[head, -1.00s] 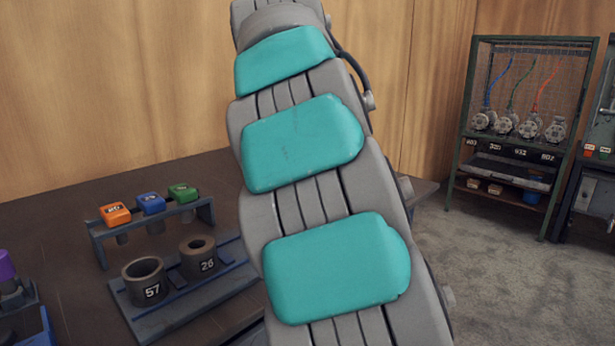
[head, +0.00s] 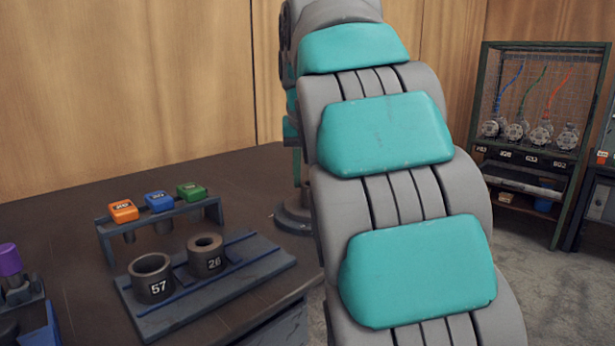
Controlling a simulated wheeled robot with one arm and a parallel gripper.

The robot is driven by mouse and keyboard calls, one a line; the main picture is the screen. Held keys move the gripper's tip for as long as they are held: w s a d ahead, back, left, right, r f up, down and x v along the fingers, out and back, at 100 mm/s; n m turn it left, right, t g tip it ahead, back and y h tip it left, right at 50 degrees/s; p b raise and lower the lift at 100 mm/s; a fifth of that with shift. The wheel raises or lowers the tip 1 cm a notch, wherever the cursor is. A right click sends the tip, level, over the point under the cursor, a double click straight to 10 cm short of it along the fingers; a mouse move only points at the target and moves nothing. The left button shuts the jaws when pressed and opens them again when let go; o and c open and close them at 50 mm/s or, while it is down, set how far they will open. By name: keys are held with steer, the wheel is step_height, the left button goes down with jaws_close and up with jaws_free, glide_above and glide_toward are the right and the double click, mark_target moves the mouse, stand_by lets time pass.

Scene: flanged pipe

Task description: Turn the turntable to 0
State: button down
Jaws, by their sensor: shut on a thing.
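A dark round stepped base (head: 293,216) stands on the table, partly hidden behind my arm. It may be the turntable, but I cannot read any mark or angle on it. My arm fills the middle of the head view, and a strip of its far part comes down just above the round base. My gripper is hidden behind the arm, so I cannot see its fingers or what they hold.
On the dark table (head: 232,168), a rack (head: 107,243) holds orange (head: 123,211), blue (head: 159,201) and green (head: 191,192) capped tools. In front, a tray (head: 262,268) holds rings marked 57 (head: 152,278) and 26 (head: 206,256). A purple-topped part (head: 10,260) is at far left. A green-framed cage shelf (head: 540,120) stands right.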

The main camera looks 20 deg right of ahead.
steer(key=shift+s+a+n+y, duration=0.1)
steer(key=shift+a+n+y, duration=0.25)
steer(key=shift+n, duration=0.6)
steer(key=shift+a+n+y, duration=0.25)
steer(key=shift+n+y, duration=0.2)
steer(key=shift+n, duration=0.5)
steer(key=shift+a+n+b, duration=0.1)
steer(key=shift+n+b, duration=0.2)
steer(key=shift+n, duration=0.2)
steer(key=c, duration=0.8)
jaws_free()
steer(key=shift+s, duration=0.1)
steer(key=shift+o, duration=0.2)
steer(key=shift+r, duration=0.1)
steer(key=shift+v, duration=1.3)
steer(key=p+v, duration=0.2)
steer(key=v, duration=0.3)
steer(key=shift+s+p, duration=0.1)
steer(key=shift+p, duration=0.3)
